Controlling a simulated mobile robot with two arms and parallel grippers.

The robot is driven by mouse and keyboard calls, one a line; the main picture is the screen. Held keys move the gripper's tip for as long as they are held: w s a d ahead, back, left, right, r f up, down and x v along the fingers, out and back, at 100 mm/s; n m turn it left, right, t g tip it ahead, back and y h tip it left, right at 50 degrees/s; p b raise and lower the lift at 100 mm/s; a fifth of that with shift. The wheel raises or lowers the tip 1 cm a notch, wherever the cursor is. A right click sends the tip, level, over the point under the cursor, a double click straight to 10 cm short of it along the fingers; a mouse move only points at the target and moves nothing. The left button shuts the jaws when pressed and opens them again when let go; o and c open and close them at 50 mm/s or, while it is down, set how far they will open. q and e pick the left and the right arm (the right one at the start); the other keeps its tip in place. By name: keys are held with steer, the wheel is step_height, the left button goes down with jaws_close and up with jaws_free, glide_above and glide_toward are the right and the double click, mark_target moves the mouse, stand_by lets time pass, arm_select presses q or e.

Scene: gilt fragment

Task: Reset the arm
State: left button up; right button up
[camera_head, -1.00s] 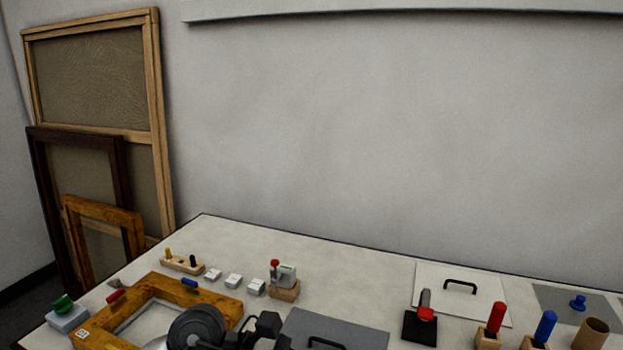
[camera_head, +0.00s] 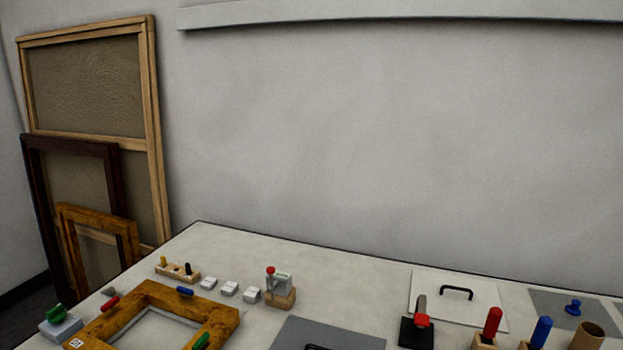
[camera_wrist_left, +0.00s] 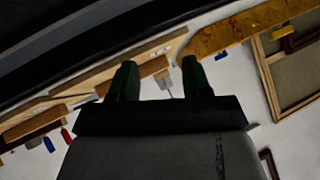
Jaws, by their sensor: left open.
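In the left wrist view, my left gripper (camera_wrist_left: 158,68) shows two dark green fingers standing apart, with nothing held between them. Past the fingers are wooden bars, part of an orange-brown wooden piece and a pale surface, all tilted. No gripper shows in the head view. My right gripper is in neither view.
A pale table (camera_head: 340,285) holds a gilt frame (camera_head: 93,333), small white blocks (camera_head: 229,288), a grey panel (camera_head: 335,337), a black-handled white panel (camera_head: 480,297) and coloured-handled tools (camera_head: 491,324).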

arm_select(q)
steer(key=s+f+n+g+h, duration=0.1)
steer(key=s+f+n+g, duration=0.35)
steer(key=s, duration=0.65)
step_height(320, 180, down, 25)
steer(key=m+g, duration=0.2)
steer(key=g, duration=0.1)
steer(key=s+a+f+g, duration=0.1)
steer(key=s+a+f, duration=0.1)
steer(key=s+f, duration=1.4)
steer(key=shift+s+a+f, duration=0.15)
steer(key=shift+a+f, duration=0.1)
steer(key=shift+f, duration=0.55)
